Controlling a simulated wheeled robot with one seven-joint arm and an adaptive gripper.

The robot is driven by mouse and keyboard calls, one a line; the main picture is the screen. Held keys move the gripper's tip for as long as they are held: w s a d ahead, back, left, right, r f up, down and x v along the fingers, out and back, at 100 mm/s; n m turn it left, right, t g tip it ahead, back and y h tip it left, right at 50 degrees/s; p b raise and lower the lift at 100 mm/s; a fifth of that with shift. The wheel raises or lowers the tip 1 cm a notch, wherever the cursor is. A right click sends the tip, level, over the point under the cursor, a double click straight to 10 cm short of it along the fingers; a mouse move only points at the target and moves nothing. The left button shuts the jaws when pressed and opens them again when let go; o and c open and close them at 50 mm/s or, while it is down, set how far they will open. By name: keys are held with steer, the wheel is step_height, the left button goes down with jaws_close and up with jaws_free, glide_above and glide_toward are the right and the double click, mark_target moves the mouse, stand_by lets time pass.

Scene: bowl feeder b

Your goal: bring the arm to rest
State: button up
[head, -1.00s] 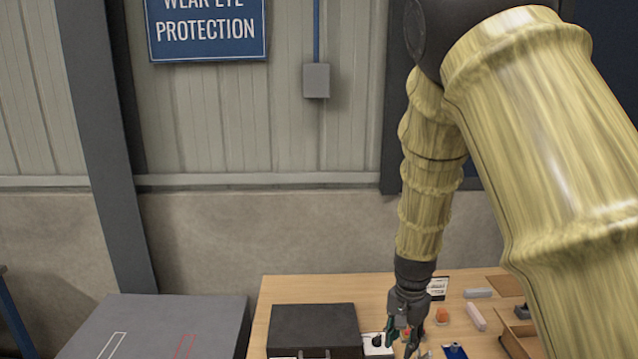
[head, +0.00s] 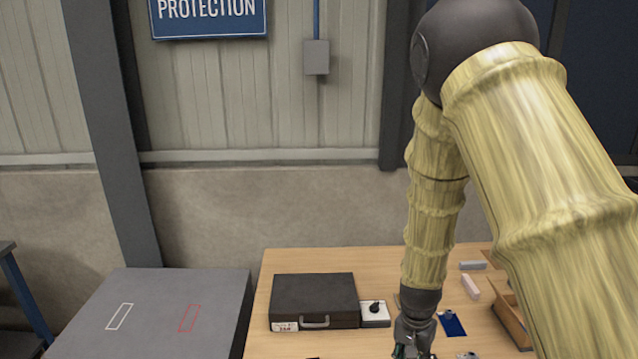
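My arm comes in from the right and hangs down over the wooden table (head: 380,262). My gripper (head: 413,352) is at the bottom edge of the head view, above the table. Its fingertips are cut off or too small to make out, so I cannot tell whether it is open or shut, or whether it holds anything.
A black case (head: 314,296) lies on the table, left of my gripper. Beside it is a white block with a black knob (head: 374,312). A blue item (head: 451,324), a pink block (head: 470,286), a grey block (head: 473,265) and a wooden tray (head: 513,322) are right. A grey surface (head: 160,310) stands left.

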steer(key=s+d+f+n+b, duration=0.1)
steer(key=s+f+b, duration=0.1)
steer(key=s+f, duration=0.35)
steer(key=s+d+f+n+b, duration=0.1)
steer(key=s+f, duration=0.2)
steer(key=f, duration=0.6)
steer(key=s+f+n+b, duration=0.2)
steer(key=s+f+b, duration=0.1)
steer(key=s+f, duration=0.6)
steer(key=s+f+n+b, duration=0.3)
steer(key=s+f, duration=0.7)
steer(key=s, duration=0.5)
steer(key=shift+s+a+y+b, duration=0.15)
steer(key=shift+a+y+b, duration=0.15)
steer(key=shift+a+b, duration=0.15)
